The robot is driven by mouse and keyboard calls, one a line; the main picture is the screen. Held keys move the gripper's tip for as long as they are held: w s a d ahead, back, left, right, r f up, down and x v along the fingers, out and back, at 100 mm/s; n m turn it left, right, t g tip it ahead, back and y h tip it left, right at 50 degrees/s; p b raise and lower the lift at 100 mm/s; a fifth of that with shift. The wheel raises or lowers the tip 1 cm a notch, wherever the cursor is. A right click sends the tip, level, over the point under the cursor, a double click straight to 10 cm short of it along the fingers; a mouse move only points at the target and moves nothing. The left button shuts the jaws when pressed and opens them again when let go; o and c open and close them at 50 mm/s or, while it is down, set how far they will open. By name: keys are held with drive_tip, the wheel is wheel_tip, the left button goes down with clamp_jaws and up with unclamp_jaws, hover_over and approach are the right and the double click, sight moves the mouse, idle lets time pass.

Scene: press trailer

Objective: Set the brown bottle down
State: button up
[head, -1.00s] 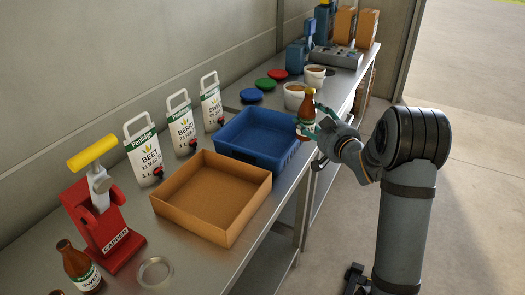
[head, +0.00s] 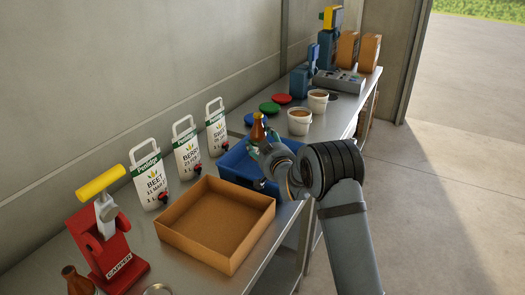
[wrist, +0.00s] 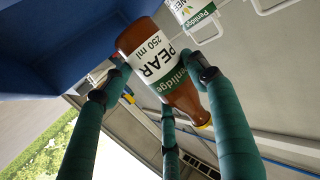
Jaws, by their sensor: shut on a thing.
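My gripper (head: 262,148) is shut on a brown bottle (head: 258,131), which is upright in the head view. The bottle is over the blue crate (head: 231,172); my gripper hides its lower part, and I cannot tell whether it touches the crate. In the wrist view the bottle (wrist: 182,95) shows a white and green label reading PEAR 250 ml, with teal fingers (wrist: 160,75) on both sides of it. The blue crate (wrist: 50,45) fills the upper left there.
A brown open box (head: 216,238) stands in front of the crate. White juice pouches (head: 187,152) line the wall side. A red capper (head: 108,245) and another brown bottle (head: 74,280) are at lower left. White tubs (head: 299,123) and coloured discs (head: 270,107) lie beyond the crate.

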drive_tip(key=shift+f+p, duration=0.45)
drive_tip(key=shift+f, duration=1.5)
drive_tip(key=shift+r, duration=0.1)
drive_tip(key=shift+f+b, duration=0.35)
drive_tip(key=shift+b, duration=0.15)
drive_tip(key=shift+f+b, duration=0.35)
drive_tip(key=shift+b, duration=0.35)
drive_tip(key=o, duration=1.7)
drive_tip(key=shift+o, duration=0.2)
